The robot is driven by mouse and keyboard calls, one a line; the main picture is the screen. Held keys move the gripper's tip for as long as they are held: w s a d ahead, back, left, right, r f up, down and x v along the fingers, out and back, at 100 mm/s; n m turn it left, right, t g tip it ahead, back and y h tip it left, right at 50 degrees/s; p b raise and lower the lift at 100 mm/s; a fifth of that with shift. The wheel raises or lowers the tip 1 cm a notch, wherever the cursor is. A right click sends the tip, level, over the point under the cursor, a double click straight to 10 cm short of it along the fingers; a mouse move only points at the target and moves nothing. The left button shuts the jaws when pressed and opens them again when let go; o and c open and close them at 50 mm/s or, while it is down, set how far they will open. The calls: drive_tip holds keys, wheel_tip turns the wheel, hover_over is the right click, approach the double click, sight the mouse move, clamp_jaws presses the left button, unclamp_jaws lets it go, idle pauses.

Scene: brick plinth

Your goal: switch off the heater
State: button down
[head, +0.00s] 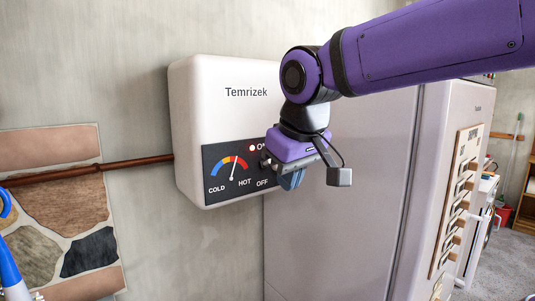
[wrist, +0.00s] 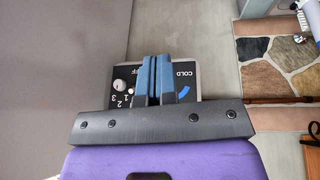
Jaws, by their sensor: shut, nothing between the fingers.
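The heater (head: 222,105) is a white wall box marked "Temrizek" with a dark panel (head: 229,190) low on its front. The panel carries a COLD–HOT dial (head: 229,173) with its needle up, a lit red lamp (head: 252,147) beside "ON", and "OFF" lower down. A small silver control (head: 265,163) shows between these words, partly hidden by my gripper (head: 288,180). In the wrist view my gripper (wrist: 153,60) has its blue fingers together and empty, in front of the panel (wrist: 196,78). They cover its middle; whether they touch it I cannot tell. A pale numbered knob (wrist: 125,85) shows beside them.
A tall pale fridge-like cabinet (head: 340,190) stands close to the right of the heater. The wall (head: 165,245) below the heater is clear.

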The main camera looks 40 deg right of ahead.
drive_tip(key=w+d+r+g+h, duration=0.1)
drive_tip(key=w+d+r+h, duration=0.1)
drive_tip(key=w+r, duration=0.3)
drive_tip(key=w+d+r+g+h, duration=0.1)
drive_tip(key=w+r, duration=0.4)
drive_tip(key=w, duration=0.9)
drive_tip(key=shift+d+r+h, duration=0.3)
drive_tip(key=shift+d+h, duration=0.35)
drive_tip(key=shift+h, duration=0.05)
drive_tip(key=x, duration=1.4)
